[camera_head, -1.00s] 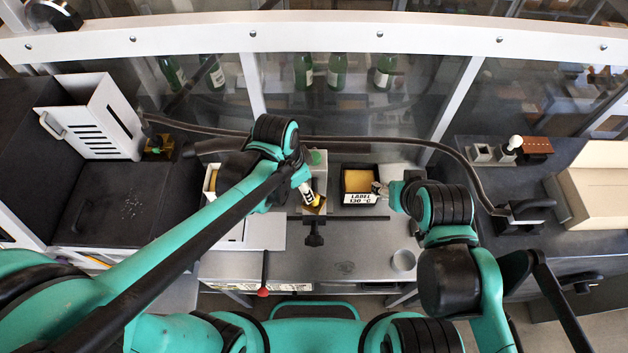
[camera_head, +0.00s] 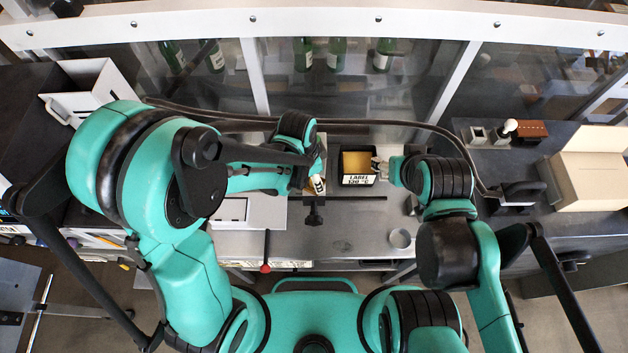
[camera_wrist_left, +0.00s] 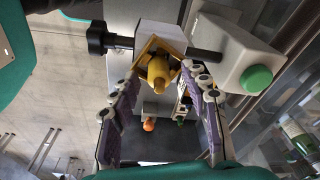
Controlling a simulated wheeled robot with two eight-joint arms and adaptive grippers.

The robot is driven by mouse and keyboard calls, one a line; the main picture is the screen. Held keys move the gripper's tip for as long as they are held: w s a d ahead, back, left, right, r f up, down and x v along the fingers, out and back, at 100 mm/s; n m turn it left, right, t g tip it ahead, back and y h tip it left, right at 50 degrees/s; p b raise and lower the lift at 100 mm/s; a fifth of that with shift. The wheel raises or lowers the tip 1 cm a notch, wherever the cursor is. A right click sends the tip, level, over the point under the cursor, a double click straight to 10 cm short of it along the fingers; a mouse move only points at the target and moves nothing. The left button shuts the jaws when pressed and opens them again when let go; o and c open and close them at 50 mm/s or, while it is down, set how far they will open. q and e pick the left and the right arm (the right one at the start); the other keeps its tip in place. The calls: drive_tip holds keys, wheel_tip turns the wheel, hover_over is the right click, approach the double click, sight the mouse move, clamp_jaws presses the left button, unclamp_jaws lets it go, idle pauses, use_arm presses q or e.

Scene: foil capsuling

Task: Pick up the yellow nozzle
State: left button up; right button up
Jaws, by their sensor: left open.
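The yellow nozzle (camera_wrist_left: 160,74) shows in the left wrist view, in front of a gold square bracket (camera_wrist_left: 172,45). My left gripper (camera_wrist_left: 163,88) is open, with one purple-padded finger on each side of the nozzle; contact cannot be told. In the head view my left gripper (camera_head: 317,181) is at the centre of the bench, mostly hidden by my own arm, and the nozzle cannot be made out clearly there. My right gripper (camera_head: 381,168) is beside the label box, too small to tell open from shut.
A black box marked LABEL 130 °C (camera_head: 357,180) stands right of the left gripper. A white housing with a green button (camera_wrist_left: 256,78) is close to the gripper in the wrist view. A red-tipped lever (camera_head: 265,267) is at the front.

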use_arm(q)
clamp_jaws()
idle(0.3)
